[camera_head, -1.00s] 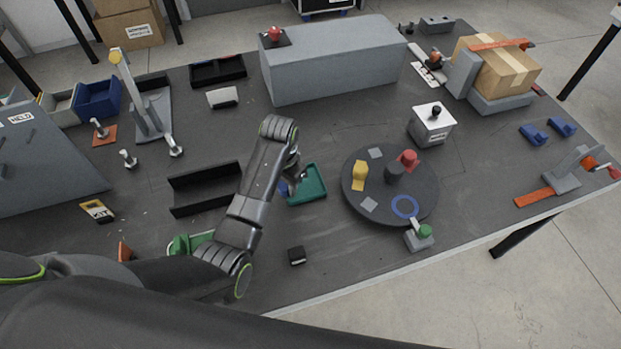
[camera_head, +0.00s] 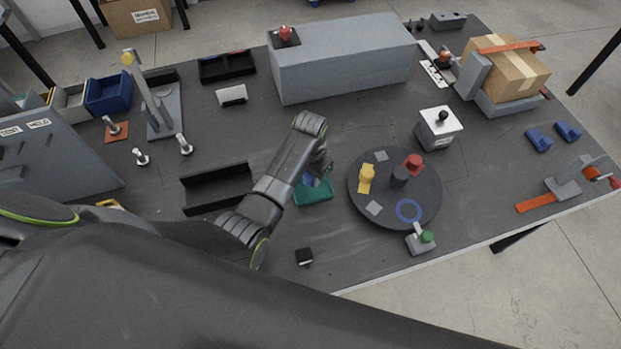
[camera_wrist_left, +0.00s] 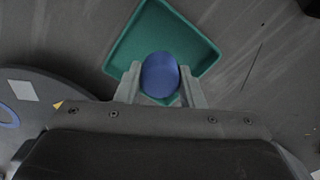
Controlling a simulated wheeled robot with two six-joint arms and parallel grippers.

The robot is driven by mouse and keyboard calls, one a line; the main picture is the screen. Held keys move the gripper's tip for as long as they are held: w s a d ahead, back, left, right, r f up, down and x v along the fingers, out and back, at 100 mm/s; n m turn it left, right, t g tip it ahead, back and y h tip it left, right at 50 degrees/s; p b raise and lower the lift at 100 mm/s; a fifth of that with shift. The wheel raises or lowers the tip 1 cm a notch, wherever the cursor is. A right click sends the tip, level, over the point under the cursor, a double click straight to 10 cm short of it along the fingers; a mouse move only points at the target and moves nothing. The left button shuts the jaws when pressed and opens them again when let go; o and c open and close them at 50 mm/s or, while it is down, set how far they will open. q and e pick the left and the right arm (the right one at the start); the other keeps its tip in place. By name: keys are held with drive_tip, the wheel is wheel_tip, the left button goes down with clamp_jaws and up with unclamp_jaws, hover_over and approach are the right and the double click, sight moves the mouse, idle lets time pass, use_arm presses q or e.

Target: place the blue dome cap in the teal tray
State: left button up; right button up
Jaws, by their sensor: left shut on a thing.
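The blue dome cap (camera_wrist_left: 160,75) is between the fingers of my left gripper (camera_wrist_left: 160,92), which is shut on it. In the head view a small part of the blue cap (camera_head: 308,179) shows beneath my left gripper (camera_head: 318,172). The teal tray (camera_head: 313,195) lies on the table, partly hidden by my left arm. In the wrist view the cap overlaps the near part of the teal tray (camera_wrist_left: 198,64), and the tray's visible floor is bare. I cannot tell whether the cap touches the tray. My right gripper is not in view.
A round dark turntable (camera_head: 428,190) with several coloured pieces stands right of the tray. A black channel (camera_head: 217,188) lies to its left. A long grey box (camera_head: 345,62) stands at the back.

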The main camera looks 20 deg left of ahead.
sight(310, 181)
use_arm(q)
drive_tip(key=shift+f, duration=1.45)
drive_tip(key=o, duration=1)
drive_tip(key=shift+f, duration=0.15)
wheel_tip(310, 181, up, 12)
drive_tip(key=shift+r, duration=0.2)
drive_tip(key=shift+f, duration=0.1)
